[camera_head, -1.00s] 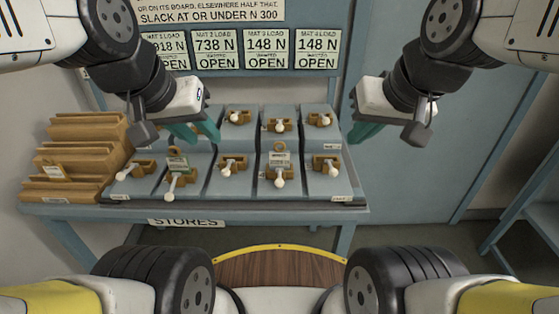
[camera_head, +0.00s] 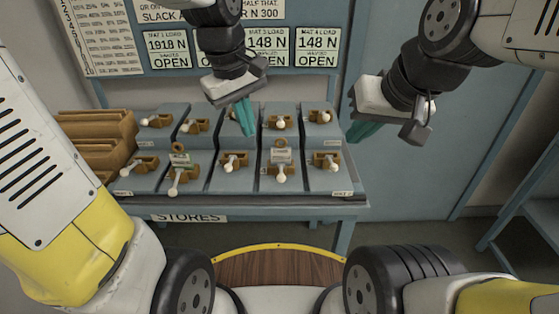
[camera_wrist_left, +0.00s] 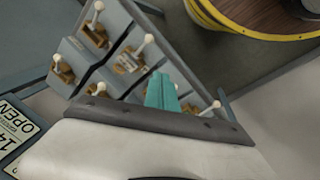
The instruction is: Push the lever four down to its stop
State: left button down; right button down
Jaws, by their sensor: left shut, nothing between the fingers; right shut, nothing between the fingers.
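Levers with white knobs stand in two rows on a stepped grey bench. No readable number shows which is lever four. The fourth from the left in the back row (camera_head: 279,122) is uncovered; the fourth in the front row (camera_head: 281,175) carries a hanging tag. My left gripper (camera_head: 246,119) is shut and empty, its teal fingers pointing down over the middle of the back row and hiding the lever there. In the left wrist view its fingers (camera_wrist_left: 161,91) are together, with several knobs around them. Contact cannot be told. My right gripper (camera_head: 364,122) is shut and empty, right of the bench.
A tag (camera_head: 179,158) also hangs at the front row's second lever. Wooden racks (camera_head: 97,140) stand at the bench's left end. Load signs (camera_head: 316,48) hang on the wall behind. Free space lies between the right gripper and the bench's right end.

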aim_at(279, 175)
pick_arm(q)
jog(key=w+d+f+n+g, duration=0.2)
jog(key=d+f+n, duration=0.2)
jog(key=d+f, duration=0.1)
jog(key=shift+w+d+f+n+y, duration=0.3)
jog(key=shift+w+d+n, duration=0.1)
jog(key=shift+d, duration=0.25)
jog(key=shift+f, duration=0.1)
jog(key=shift+s+d+f, duration=0.1)
jog(key=shift+d+f, duration=0.05)
jog(key=shift+f, duration=1.55)
jog(key=shift+s+d+f, duration=0.1)
jog(key=shift+d+f, duration=0.05)
jog(key=shift+f, duration=1.55)
jog(key=shift+f, duration=0.2)
notch_tip(279, 175, down, 4)
jog(key=shift+r, duration=0.25)
jog(key=shift+w+a+r, duration=0.3)
jog(key=shift+w+a, duration=0.15)
jog(key=shift+a, duration=0.2)
jog(key=shift+w+a+r, duration=0.3)
jog(key=shift+w+a, duration=0.1)
jog(key=shift+a, duration=0.25)
